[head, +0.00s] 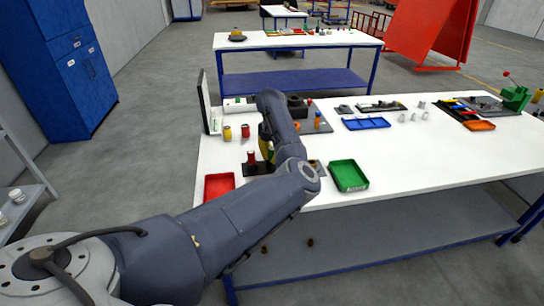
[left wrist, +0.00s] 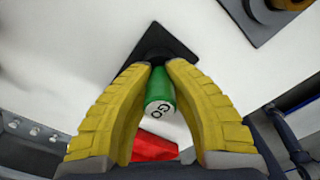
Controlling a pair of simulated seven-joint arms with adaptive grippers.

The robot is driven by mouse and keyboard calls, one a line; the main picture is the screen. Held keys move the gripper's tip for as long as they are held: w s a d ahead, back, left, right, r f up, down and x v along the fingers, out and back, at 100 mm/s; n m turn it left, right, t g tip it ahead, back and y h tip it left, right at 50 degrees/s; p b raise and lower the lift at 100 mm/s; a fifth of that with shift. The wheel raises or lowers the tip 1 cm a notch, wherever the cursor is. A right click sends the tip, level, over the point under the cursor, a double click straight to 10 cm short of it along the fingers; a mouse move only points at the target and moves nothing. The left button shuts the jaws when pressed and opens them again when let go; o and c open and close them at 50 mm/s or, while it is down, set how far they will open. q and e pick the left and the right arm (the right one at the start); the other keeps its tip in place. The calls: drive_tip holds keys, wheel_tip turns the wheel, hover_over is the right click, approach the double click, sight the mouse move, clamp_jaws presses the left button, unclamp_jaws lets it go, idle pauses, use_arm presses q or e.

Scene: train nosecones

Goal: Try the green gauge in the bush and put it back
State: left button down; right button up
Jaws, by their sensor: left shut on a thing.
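In the left wrist view, the green gauge (left wrist: 160,92) has a pale end marked "GO" that faces the camera. The yellow fingers of my left gripper (left wrist: 164,72) are shut on it from both sides. Beyond the fingertips is a dark stand (left wrist: 178,45); I cannot tell whether the gauge touches it. In the head view my left gripper (head: 266,147) is mostly behind my arm, above the dark stand (head: 257,169), where a red gauge (head: 251,157) stands. A brass-coloured round part on a grey plate, perhaps the bush (left wrist: 262,12), is cut off at the wrist view's top right. My right gripper is not in view.
A red tray (head: 219,187) lies left of the stand and a green tray (head: 348,176) lies to the right. Yellow and red cylinders (head: 245,131) stand further back. A blue tray (head: 366,124) is at the back. The white table's right front is clear.

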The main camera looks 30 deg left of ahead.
use_arm(q)
drive_tip(key=c, duration=1.3)
unclamp_jaws()
drive_tip(key=shift+c, duration=0.2)
wheel_tip(320, 180, up, 12)
drive_tip(key=shift+s, duration=0.1)
